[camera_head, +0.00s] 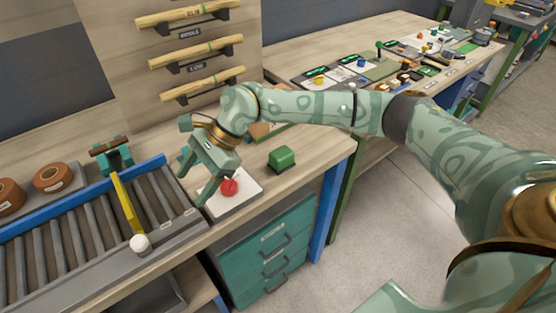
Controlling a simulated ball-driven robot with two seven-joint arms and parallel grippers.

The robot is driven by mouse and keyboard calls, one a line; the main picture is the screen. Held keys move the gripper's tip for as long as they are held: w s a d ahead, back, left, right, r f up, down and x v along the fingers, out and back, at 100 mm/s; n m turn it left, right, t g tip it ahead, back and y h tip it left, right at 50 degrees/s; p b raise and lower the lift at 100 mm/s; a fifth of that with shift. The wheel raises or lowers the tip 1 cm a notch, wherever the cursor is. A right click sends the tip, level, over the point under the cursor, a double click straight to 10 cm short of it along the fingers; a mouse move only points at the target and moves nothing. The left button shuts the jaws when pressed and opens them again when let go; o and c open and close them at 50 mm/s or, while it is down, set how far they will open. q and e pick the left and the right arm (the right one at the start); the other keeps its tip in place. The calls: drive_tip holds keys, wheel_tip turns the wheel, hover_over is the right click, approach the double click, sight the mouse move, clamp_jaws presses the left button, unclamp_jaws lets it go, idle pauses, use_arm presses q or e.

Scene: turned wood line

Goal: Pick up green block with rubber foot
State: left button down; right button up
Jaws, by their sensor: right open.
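The green block (282,157) sits on the wooden workbench near its right end. A thin dark layer shows along its lower edge, which may be the rubber foot. My right gripper (191,187) is open and empty, to the left of the block. It hangs over the bench beside a white plate (245,203) with a red round knob (229,187). The gripper is apart from the block, with the plate's area between them. My left gripper is not in view.
Wooden rods (195,50) hang on the back panel. Teal drawers (268,250) are under the bench. A second bench (440,75) holds small parts.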

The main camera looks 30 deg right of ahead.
drive_tip(key=w+d+r+h, duration=0.2)
drive_tip(key=w+d+h, duration=0.15)
drive_tip(key=d, duration=0.65)
wheel_tip(320, 180, up, 5)
drive_tip(key=h, duration=0.5)
hover_over(282, 152)
drive_tip(key=shift+m, duration=0.4)
wheel_tip(282, 152, down, 10)
drive_tip(key=b, duration=0.3)
drive_tip(key=shift+w+d+r, duration=0.1)
drive_tip(key=shift+w+r, duration=0.05)
drive_tip(key=shift+r, duration=0.05)
wheel_tip(282, 152, down, 6)
drive_tip(key=b, duration=0.3)
drive_tip(key=shift+f, duration=0.15)
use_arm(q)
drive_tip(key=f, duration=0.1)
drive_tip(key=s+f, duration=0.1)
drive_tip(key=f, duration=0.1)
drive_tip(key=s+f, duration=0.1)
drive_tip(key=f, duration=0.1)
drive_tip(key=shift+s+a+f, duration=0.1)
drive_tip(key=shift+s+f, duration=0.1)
use_arm(e)
drive_tip(key=c, duration=1.1)
